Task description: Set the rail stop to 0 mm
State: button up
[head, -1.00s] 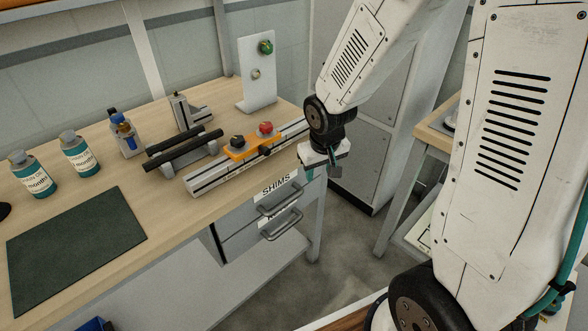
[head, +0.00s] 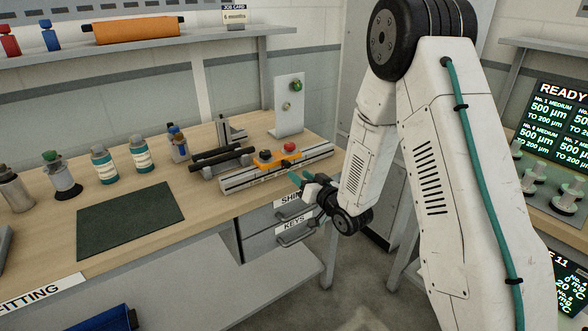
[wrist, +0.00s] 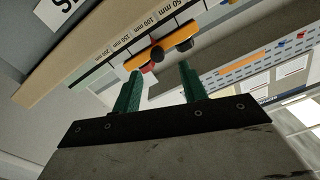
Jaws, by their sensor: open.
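The rail (head: 235,180) lies along the front edge of the wooden bench. The orange rail stop (head: 276,159) sits on it, with a black knob (head: 265,155) and a red knob (head: 290,147) on top. My gripper (head: 303,180) is in front of the rail, its teal fingers open and empty, pointing toward the stop. In the wrist view the orange stop (wrist: 163,52) shows just beyond the fingertips (wrist: 160,72), apparently not between them. Scale marks from 50 mm to 200 mm (wrist: 140,33) run beside it. The 0 mm mark and exact reading cannot be made out.
Black bars (head: 222,158) on a block stand close behind the rail. A white upright panel (head: 289,105) stands behind its right end. Labelled drawers (head: 290,228) are below. Bottles (head: 140,153) and a dark mat (head: 130,215) are left.

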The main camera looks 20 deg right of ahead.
aim_at(289, 166)
jog(key=x, duration=0.7)
jog(key=shift+d, duration=0.3)
grip_shut()
jog(key=shift+f, duration=0.1)
